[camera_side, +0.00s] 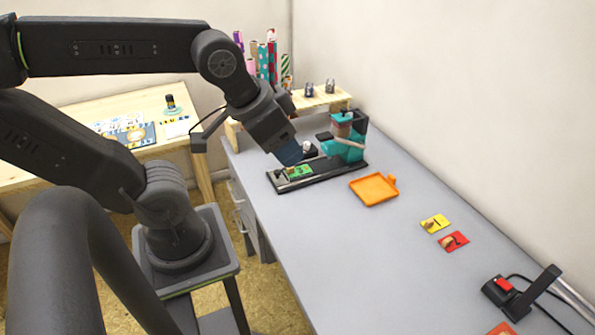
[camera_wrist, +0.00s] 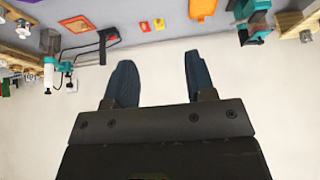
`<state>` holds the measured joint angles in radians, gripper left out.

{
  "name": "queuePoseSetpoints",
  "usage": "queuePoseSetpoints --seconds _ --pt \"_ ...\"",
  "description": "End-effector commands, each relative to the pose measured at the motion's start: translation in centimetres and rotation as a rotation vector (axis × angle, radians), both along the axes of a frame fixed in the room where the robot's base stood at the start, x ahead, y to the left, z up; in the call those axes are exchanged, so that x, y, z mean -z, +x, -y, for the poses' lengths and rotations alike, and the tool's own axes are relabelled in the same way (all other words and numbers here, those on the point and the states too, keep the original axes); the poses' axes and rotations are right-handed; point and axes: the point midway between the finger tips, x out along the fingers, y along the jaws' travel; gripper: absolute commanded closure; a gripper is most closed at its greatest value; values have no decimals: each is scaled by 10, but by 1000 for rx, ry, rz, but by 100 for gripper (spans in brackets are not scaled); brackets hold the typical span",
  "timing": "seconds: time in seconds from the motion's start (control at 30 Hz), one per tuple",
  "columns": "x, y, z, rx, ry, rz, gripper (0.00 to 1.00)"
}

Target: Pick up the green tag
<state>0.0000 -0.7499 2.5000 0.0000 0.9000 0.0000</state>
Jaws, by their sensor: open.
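The green tag (camera_side: 299,172) lies on the long black base (camera_side: 318,180) of a teal press, in the side view. A small item on its left end is too small to make out. My gripper (camera_side: 290,154) shows just above and behind the tag in the side view; I cannot tell the exact gap. In the wrist view its two blue fingers (camera_wrist: 158,68) are spread apart with nothing between them. I cannot make out the green tag in the wrist view.
The teal press (camera_side: 345,138) stands right of the tag. An orange tray (camera_side: 374,189), a yellow tag (camera_side: 434,223) and a red tag (camera_side: 453,241) lie further along the grey table. A black device (camera_side: 520,295) stands at the near right. Rolls (camera_side: 268,60) stand behind.

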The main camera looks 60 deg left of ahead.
Motion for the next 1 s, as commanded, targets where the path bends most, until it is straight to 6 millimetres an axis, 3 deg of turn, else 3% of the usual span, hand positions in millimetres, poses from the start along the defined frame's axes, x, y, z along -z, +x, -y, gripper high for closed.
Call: queuePoseSetpoints --seconds 0.2,0.33,0.57,0.67,0.77,1.0 --pt "0 0 0 0 0 0 50" --pt "0 0 0 0 0 0 60" --pt "0 1 -1 4 7 -2 60" --pt "2 11 -8 39 55 -22 60" --pt "9 31 -25 126 157 -68 60" --pt "44 92 -94 489 457 -270 60"
